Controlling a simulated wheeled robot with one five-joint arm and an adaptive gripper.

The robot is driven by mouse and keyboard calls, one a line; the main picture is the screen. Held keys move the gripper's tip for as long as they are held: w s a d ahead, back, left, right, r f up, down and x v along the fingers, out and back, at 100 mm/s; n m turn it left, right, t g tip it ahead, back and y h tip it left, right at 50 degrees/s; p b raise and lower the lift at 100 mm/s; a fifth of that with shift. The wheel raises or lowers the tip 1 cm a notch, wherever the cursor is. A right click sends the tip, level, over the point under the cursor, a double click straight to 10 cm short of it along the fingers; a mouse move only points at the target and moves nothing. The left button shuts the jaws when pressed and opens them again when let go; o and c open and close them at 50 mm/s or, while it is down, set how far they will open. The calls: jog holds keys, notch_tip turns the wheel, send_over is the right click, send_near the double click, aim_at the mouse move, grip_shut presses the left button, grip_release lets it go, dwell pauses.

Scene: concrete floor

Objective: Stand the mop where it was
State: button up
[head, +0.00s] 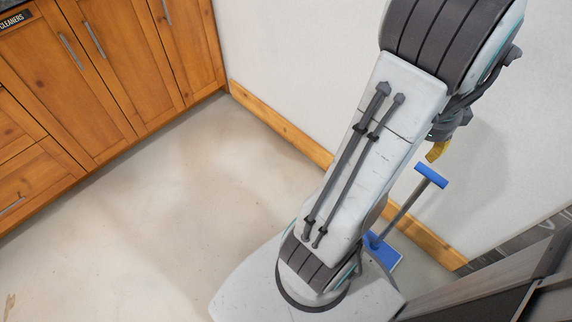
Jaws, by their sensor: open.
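The mop (407,205) stands on the floor near the white wall, right of my arm. It has a blue crosspiece on top, a grey pole and a blue head (385,254). My arm and base hide part of the mop's lower end. I cannot tell whether it touches the wall. My gripper (438,150) shows only in part behind my arm, with a yellow finger just above the blue crosspiece. The gripper is open and appears apart from the mop.
Wooden cabinets (95,75) with metal handles and a "CLEANERS" label line the left. A wooden baseboard (285,130) runs along the white wall (300,60). A grey-brown plank-like piece (480,275) fills the lower right corner. The concrete floor (150,220) at left is clear.

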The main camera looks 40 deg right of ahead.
jog(key=w+a+r+n+t, duration=0.1)
jog(key=w+a+r+n, duration=0.2)
jog(key=w+a+n, duration=0.55)
jog(key=w+a+r+n+t, duration=0.1)
jog(key=w+a+r+n, duration=0.2)
jog(key=w+a+n, duration=0.6)
jog(key=s+a+n+y, duration=0.1)
jog(key=a+n, duration=0.6)
jog(key=a, duration=0.2)
jog(key=s+a+r+n+y, duration=0.1)
jog(key=a+n, duration=0.6)
jog(key=a, duration=0.2)
jog(key=shift+s+a+r, duration=0.2)
jog(key=shift+s+r, duration=0.05)
jog(key=shift+s, duration=0.1)
jog(key=shift+n, duration=0.25)
